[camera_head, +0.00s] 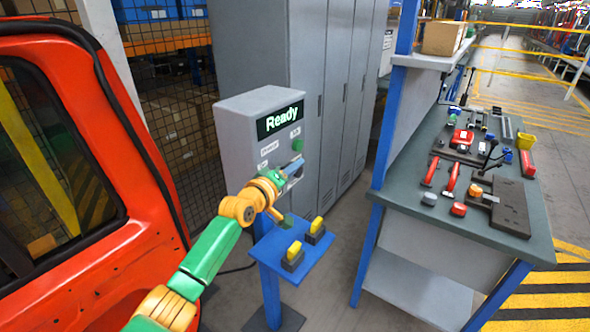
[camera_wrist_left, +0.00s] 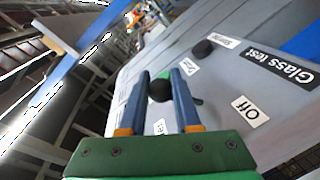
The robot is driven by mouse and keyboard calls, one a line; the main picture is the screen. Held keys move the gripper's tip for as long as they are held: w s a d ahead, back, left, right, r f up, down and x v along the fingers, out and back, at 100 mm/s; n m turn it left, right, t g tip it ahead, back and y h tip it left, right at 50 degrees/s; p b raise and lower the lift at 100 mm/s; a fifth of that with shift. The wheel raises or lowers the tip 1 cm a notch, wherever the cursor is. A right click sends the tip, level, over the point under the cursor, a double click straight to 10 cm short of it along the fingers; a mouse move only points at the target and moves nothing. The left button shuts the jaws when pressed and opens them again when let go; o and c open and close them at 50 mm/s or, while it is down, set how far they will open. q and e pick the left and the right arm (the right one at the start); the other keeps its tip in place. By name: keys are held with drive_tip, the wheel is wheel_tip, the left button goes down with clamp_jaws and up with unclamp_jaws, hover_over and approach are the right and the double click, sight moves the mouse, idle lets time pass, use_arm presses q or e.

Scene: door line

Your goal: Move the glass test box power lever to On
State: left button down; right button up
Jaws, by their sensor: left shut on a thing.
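The grey test box (camera_head: 250,140) stands beyond my left arm, with a "Ready" display on its front. My left gripper (camera_head: 295,168) is at the front of the box. In the left wrist view its blue fingers (camera_wrist_left: 161,82) are on either side of a dark round lever knob (camera_wrist_left: 159,90), shut on it. Another label lies partly hidden between the fingers. The lever's exact setting cannot be told. My right gripper is not in view.
A small blue stand (camera_head: 290,255) with yellow-topped switches is just below my left gripper. An orange-red car door (camera_head: 110,240) fills the left. A workbench (camera_head: 470,180) with tools stands at right, and grey lockers (camera_head: 325,90) stand behind the box.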

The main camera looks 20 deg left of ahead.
use_arm(q)
drive_tip(key=shift+a+r+n, duration=0.15)
drive_tip(key=shift+r+n, duration=0.15)
drive_tip(key=shift+r, duration=0.05)
idle(0.3)
drive_tip(key=c, duration=0.6)
unclamp_jaws()
drive_tip(key=shift+o, duration=0.2)
drive_tip(key=shift+a+f, duration=0.2)
drive_tip(key=shift+a, duration=0.2)
drive_tip(key=shift+s+d, duration=0.1)
drive_tip(key=shift+s, duration=0.25)
drive_tip(key=v, duration=0.6)
drive_tip(key=shift+a, duration=0.2)
drive_tip(key=shift+s+r, duration=0.1)
drive_tip(key=shift+s, duration=0.05)
